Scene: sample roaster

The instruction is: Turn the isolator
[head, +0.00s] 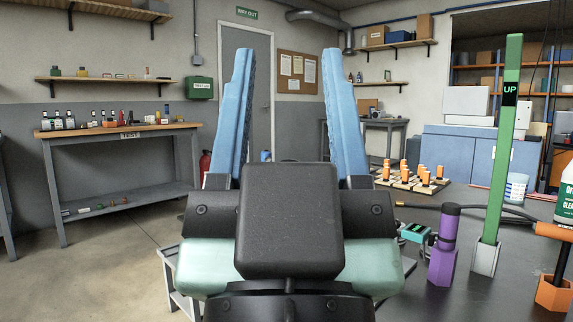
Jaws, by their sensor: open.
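My gripper (286,60) fills the middle of the head view, with its two long blue fingers pointing up and wide apart. Nothing is between them. I cannot tell for sure which thing is the isolator.
An orange-handled part (553,290) and a white bottle (565,200) stand at the right edge. A board with several orange pegs (408,180) lies farther back. A workbench (120,135) with bottles is at left. The floor at left (110,270) is free.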

